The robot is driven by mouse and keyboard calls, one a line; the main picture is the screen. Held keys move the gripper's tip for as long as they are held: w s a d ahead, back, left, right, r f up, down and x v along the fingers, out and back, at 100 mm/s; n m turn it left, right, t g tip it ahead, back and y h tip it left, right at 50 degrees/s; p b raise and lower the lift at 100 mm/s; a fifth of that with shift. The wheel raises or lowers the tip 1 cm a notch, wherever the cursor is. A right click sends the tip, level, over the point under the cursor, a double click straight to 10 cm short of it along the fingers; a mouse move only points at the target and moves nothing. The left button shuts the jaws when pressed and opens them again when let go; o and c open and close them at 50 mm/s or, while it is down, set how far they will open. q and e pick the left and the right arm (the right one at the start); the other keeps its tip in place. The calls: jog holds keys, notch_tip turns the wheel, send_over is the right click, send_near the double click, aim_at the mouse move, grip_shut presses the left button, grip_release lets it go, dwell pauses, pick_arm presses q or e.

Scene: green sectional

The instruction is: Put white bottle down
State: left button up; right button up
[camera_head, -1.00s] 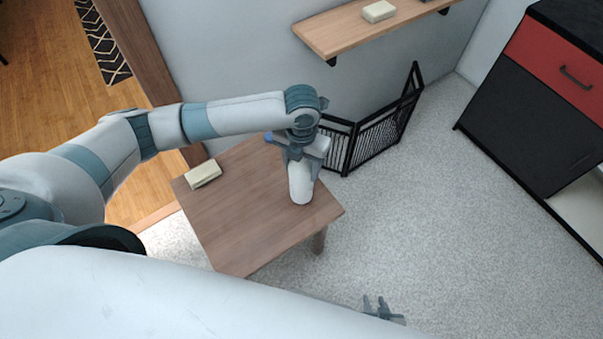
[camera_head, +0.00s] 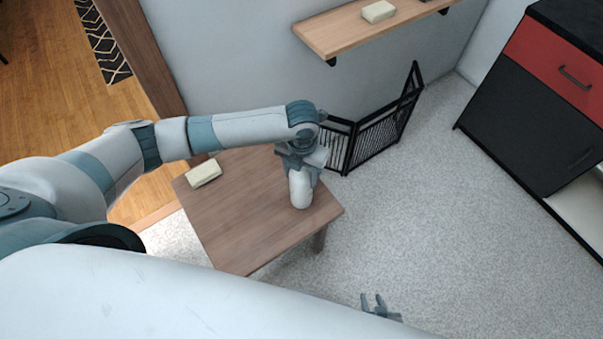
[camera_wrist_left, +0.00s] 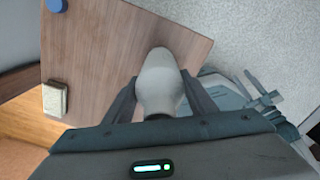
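The white bottle (camera_head: 300,191) is at the right part of the brown wooden table (camera_head: 225,220), near its right corner. My left gripper (camera_head: 300,172) comes down on it from above, with a finger on each side. In the left wrist view the bottle (camera_wrist_left: 160,80) fills the space between the fingers, which look closed on its sides. The bottle's base is at or just above the tabletop; I cannot tell whether it touches. My right gripper (camera_head: 378,308) is low at the bottom of the head view, its fingers apart and empty.
A pale yellow block (camera_head: 203,173) lies near the table's left edge. A blue round object (camera_wrist_left: 57,5) shows at the table's far edge in the wrist view. A black folding gate (camera_head: 375,135), a wall shelf (camera_head: 340,35) and a red-and-black cabinet (camera_head: 535,95) stand beyond. Tabletop around the bottle is clear.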

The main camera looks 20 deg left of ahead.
pick_arm(q)
jog(key=o, duration=0.4)
jog(key=shift+o, duration=0.2)
notch_tip(320, 180, up, 12)
jog(key=shift+r+b, duration=0.15)
jog(key=shift+b, duration=0.35)
dwell(0.4)
